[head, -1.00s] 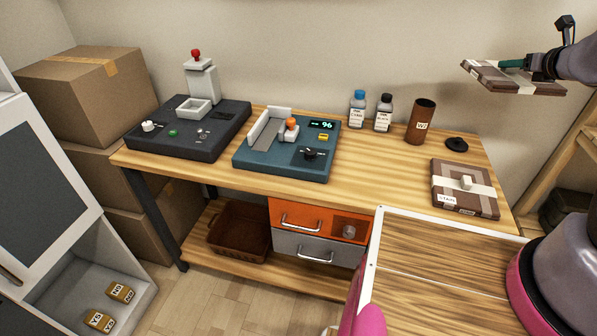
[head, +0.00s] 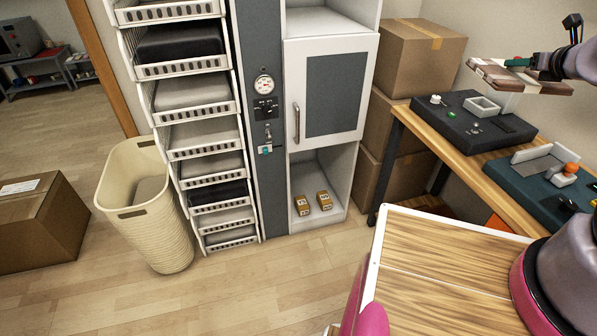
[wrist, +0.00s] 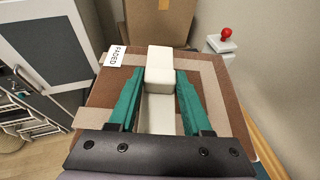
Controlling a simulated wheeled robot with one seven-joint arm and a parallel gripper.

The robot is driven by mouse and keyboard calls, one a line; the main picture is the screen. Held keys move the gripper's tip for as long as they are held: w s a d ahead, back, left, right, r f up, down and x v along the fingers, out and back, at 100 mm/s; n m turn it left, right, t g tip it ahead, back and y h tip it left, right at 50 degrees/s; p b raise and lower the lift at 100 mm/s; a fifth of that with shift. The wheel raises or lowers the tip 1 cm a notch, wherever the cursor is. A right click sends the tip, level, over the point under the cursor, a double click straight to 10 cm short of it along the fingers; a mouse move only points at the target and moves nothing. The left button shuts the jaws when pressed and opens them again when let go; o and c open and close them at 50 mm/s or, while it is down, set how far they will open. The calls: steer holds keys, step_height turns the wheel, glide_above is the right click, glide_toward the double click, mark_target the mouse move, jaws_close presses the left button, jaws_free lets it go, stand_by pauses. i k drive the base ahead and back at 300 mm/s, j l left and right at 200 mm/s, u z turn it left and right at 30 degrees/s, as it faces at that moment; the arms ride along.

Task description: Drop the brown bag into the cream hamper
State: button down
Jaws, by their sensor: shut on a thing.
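The brown bag (head: 490,70) is a flat brown slab with cream bands, a pale block-shaped handle and a white label. My gripper (wrist: 159,78) is shut on the pale handle, with a teal finger on each side. The wrist view shows the bag (wrist: 213,92) spread out below the fingers. In the head view it hangs level at the upper right, above the bench. The cream hamper (head: 115,185) stands on the floor at the left, open at the top, with something greyish inside. My gripper is far to its right.
A rack of white baskets (head: 205,150) stands right beside the hamper. Then come a grey panel with a gauge (head: 264,84) and a white cabinet (head: 334,90). A cardboard box (head: 40,225) lies left of the hamper. The floor in front is clear.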

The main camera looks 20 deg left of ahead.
mark_target(157, 197)
steer(key=i+u, duration=0.15)
steer(key=u, duration=2.05)
steer(key=i+j+z, duration=0.1)
steer(key=z, duration=0.2)
steer(key=j+z, duration=0.2)
steer(key=z, duration=0.15)
steer(key=i+j+z, duration=0.1)
steer(key=z, duration=0.35)
steer(key=i+j+z, duration=0.25)
steer(key=z, duration=0.2)
steer(key=i+j+z, duration=0.2)
steer(key=z, duration=0.25)
steer(key=i+j+z, duration=0.1)
steer(key=j+z, duration=0.2)
steer(key=z, duration=0.15)
steer(key=j+z, duration=0.3)
steer(key=z, duration=0.15)
steer(key=j+z, duration=0.7)
steer(key=z, duration=0.15)
steer(key=k+j+z, duration=0.5)
steer(key=k, duration=0.25)
steer(key=k+j, duration=0.1)
steer(key=k, duration=0.75)
steer(key=k+j+z, duration=0.1)
steer(key=k, duration=0.75)
steer(key=k+j+u, duration=0.1)
steer(key=k, duration=0.35)
steer(key=k+j+u, duration=0.1)
steer(key=k, duration=0.4)
